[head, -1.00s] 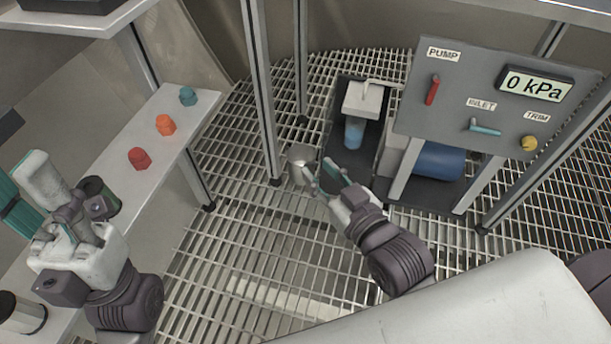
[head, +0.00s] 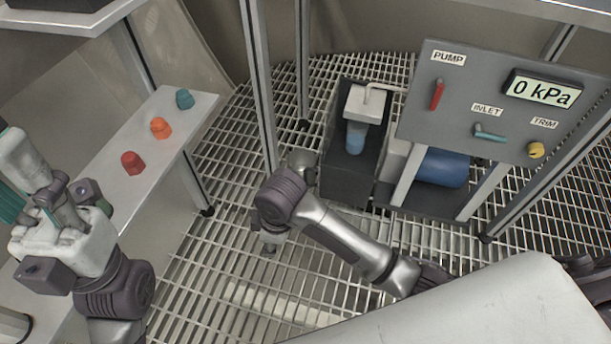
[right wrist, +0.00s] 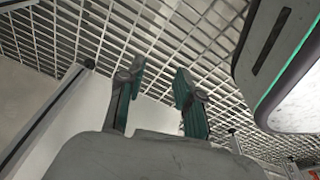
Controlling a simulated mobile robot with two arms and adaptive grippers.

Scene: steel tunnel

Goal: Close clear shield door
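I cannot make out the clear shield door as a separate pane in either view. A dark housing (head: 347,186) stands on the grating behind the panel's left side, with a blue-bottomed clear vessel (head: 356,138) under a white head (head: 364,103). My right arm crosses in front of the housing's lower left; its fingers cannot be made out in the head view. In the right wrist view my right gripper (right wrist: 157,92) is open and empty, above floor grating. My left gripper (head: 18,180) is at the far left, cut by the frame edge, beside the shelf.
A grey panel (head: 470,75) carries a red pump lever (head: 437,95), teal inlet lever (head: 490,136), yellow trim knob (head: 536,150) and 0 kPa display (head: 543,90). A blue tank (head: 443,168) sits below. Red, orange and teal knobs lie on the left shelf (head: 160,105). Metal posts stand near.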

